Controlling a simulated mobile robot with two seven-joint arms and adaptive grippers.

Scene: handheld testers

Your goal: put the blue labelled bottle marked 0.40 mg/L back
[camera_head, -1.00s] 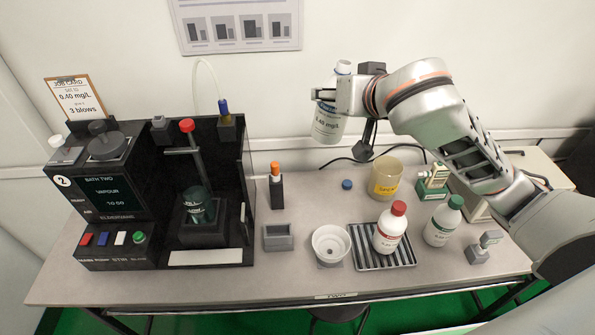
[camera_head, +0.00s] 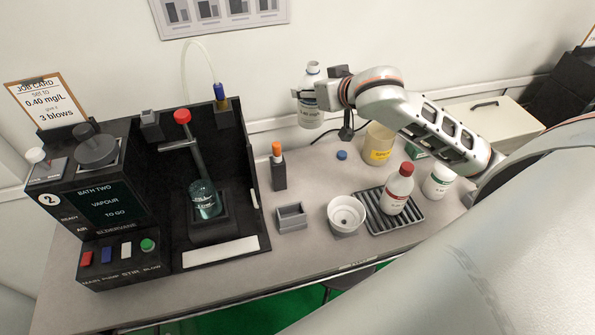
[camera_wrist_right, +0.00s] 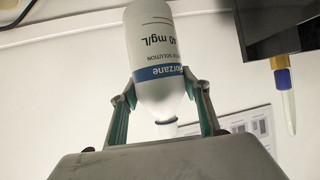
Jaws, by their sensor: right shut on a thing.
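The white bottle with a blue label band (camera_head: 311,115) is held upright above the back of the bench, near the wall. In the right wrist view the bottle (camera_wrist_right: 157,40) shows "Norzane" on the blue band and a partly cut "40 mg/L". Its neck looks uncapped. My right gripper (camera_head: 307,96) is shut around it, with one finger on each side in the wrist view (camera_wrist_right: 163,95). A small blue cap (camera_head: 342,155) lies on the bench below and to the right. My left gripper is out of view.
A ribbed tray (camera_head: 407,222) holds a red-capped bottle (camera_head: 396,192). A white bottle (camera_head: 438,182) stands right of it, partly covered by my arm. The black apparatus (camera_head: 115,205) fills the left.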

